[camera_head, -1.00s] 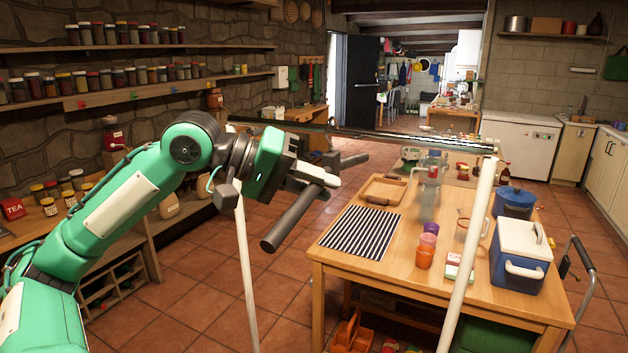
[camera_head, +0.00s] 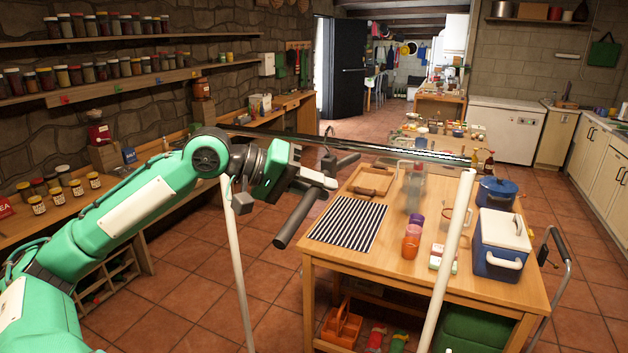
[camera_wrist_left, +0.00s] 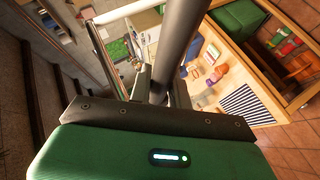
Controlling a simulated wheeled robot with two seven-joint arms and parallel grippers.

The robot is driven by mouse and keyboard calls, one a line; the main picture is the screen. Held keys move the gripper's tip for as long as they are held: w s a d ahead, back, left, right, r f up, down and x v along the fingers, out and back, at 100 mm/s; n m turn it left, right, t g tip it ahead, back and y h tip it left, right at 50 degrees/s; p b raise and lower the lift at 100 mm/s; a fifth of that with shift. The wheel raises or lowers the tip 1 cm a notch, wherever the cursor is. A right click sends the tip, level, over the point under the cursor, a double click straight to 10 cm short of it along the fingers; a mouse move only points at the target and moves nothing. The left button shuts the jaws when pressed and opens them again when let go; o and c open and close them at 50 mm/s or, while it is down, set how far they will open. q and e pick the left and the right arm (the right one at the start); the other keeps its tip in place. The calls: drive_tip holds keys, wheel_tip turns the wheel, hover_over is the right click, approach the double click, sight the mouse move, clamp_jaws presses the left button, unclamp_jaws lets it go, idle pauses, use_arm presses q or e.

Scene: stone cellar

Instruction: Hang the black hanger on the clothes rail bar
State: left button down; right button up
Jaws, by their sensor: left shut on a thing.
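The black hanger (camera_head: 297,214) is a thick dark bar with sloping arms, held by my left gripper (camera_head: 325,181). The gripper is shut on its middle. One arm of the hanger points down toward me, the other away to the right. A thin hook seems to rise near the bar; whether it touches the bar I cannot tell. The clothes rail bar (camera_head: 400,151) runs across the view on white posts, just above and behind the gripper. In the left wrist view the hanger (camera_wrist_left: 181,40) extends up from between the fingers. My right gripper is out of view.
A wooden table (camera_head: 475,293) stands beyond the rail, with a striped mat (camera_head: 347,224), a tray (camera_head: 372,180), cups, a blue pot (camera_head: 497,194) and a cool box (camera_head: 500,250). The white posts (camera_head: 447,260) and (camera_head: 237,270) flank the space. Jar shelves line the left wall.

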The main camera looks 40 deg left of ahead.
use_arm(q)
drive_tip(key=shift+w+a+f+p, duration=0.15)
drive_tip(key=shift+w+p, duration=0.55)
drive_tip(key=shift+w+a+f+p, duration=0.25)
drive_tip(key=shift+w+f+p, duration=0.3)
drive_tip(key=shift+w+f, duration=0.35)
drive_tip(key=c, duration=1.2)
unclamp_jaws()
